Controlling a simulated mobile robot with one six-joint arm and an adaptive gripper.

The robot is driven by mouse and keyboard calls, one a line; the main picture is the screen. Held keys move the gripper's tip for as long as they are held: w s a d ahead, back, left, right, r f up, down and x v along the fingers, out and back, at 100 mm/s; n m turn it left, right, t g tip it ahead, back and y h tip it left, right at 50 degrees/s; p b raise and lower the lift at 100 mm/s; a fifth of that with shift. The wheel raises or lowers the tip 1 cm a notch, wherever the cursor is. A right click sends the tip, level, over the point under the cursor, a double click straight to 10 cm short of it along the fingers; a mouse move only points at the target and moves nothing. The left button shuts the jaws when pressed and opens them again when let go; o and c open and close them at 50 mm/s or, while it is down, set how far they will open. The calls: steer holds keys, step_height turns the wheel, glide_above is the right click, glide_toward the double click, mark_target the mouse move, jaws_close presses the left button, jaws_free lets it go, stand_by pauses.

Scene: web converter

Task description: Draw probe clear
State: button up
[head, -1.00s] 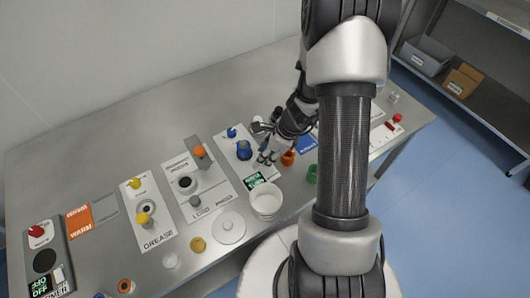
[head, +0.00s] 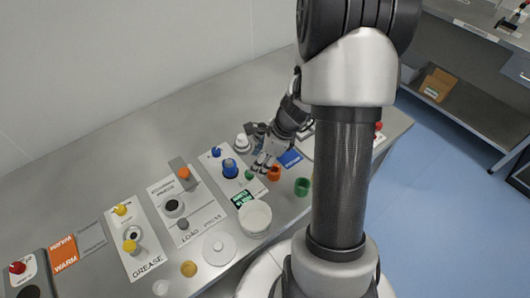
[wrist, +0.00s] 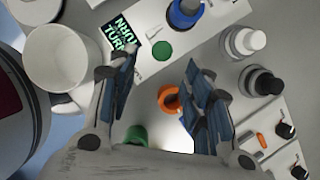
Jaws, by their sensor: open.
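No part is plainly marked as the probe, so I cannot tell which one it is. My gripper (head: 262,166) is above the front right end of this panel.
A white mug (wrist: 62,58) stands close to my left finger. An orange ring (wrist: 168,98) and a green cup (wrist: 136,135) are near my fingers. The table's back (head: 120,150) is clear.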

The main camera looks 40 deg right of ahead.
steer(key=shift+v, duration=2.25)
steer(key=s+a+r+n+h, duration=0.1)
steer(key=s+a+r+n, duration=0.3)
steer(key=a+r+n, duration=0.35)
steer(key=s+a+r+n+h, duration=0.1)
steer(key=s+a+r+n, duration=0.2)
steer(key=a+r+n, duration=0.45)
steer(key=s+r+n+t+h, duration=0.1)
steer(key=s+r+n, duration=0.3)
steer(key=s+n, duration=0.4)
steer(key=n, duration=0.3)
steer(key=shift+a+n, duration=0.3)
steer(key=shift+a, duration=0.05)
